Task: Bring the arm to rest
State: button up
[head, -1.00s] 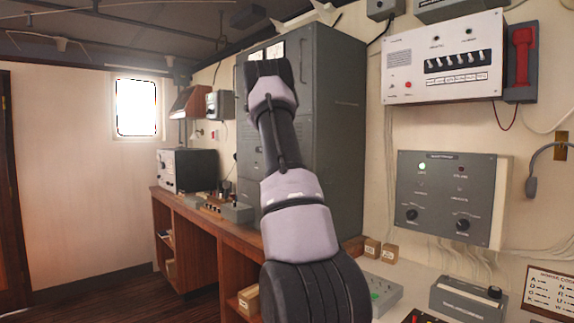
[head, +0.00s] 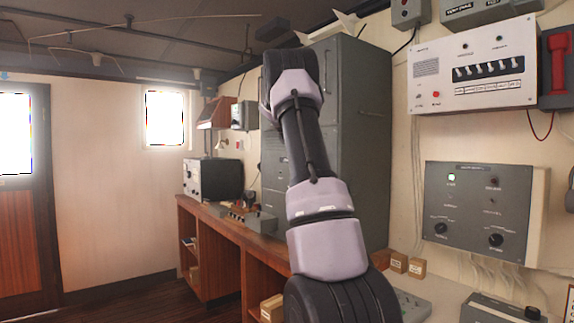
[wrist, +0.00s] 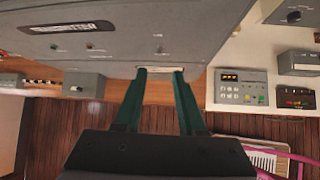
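My arm (head: 318,200) stands raised in the middle of the head view, its links stacked upward and leaning slightly left. My gripper does not show in the head view. In the wrist view my gripper (wrist: 160,74) has its two green fingers apart, with nothing between them. A grey panel box (wrist: 130,35) fills the upper part of the wrist view, close to or behind the fingertips. I cannot tell whether they touch it.
A tall grey cabinet (head: 365,130) stands behind my arm. A wooden counter (head: 225,222) with a grey radio box (head: 212,179) runs to the left. Wall panels (head: 478,212) and a red handset (head: 558,62) are on the right. Open floor (head: 130,300) lies at the left.

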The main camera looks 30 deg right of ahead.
jog(key=s+a+r+m+t+y, duration=0.1)
jog(key=s+a+m+t+y, duration=0.15)
jog(key=s+a+m, duration=0.6)
jog(key=s+a+r+m+t+y, duration=0.1)
jog(key=s+a+m+y, duration=0.25)
jog(key=s+a, duration=0.95)
jog(key=s+a+f+m+y, duration=0.1)
jog(key=s+a+f+m, duration=0.1)
jog(key=a, duration=0.4)
jog(key=s+a+f+m+t+y, duration=0.1)
jog(key=s+a+f+m, duration=0.2)
jog(key=s+a+m, duration=0.2)
jog(key=s+a+f+m+y, duration=0.2)
jog(key=s+a+f+m, duration=0.1)
jog(key=s+a, duration=0.4)
jog(key=shift+s+a+f, duration=0.15)
jog(key=shift+s+a, duration=0.05)
jog(key=shift+a, duration=0.2)
jog(key=shift+o, duration=0.3)
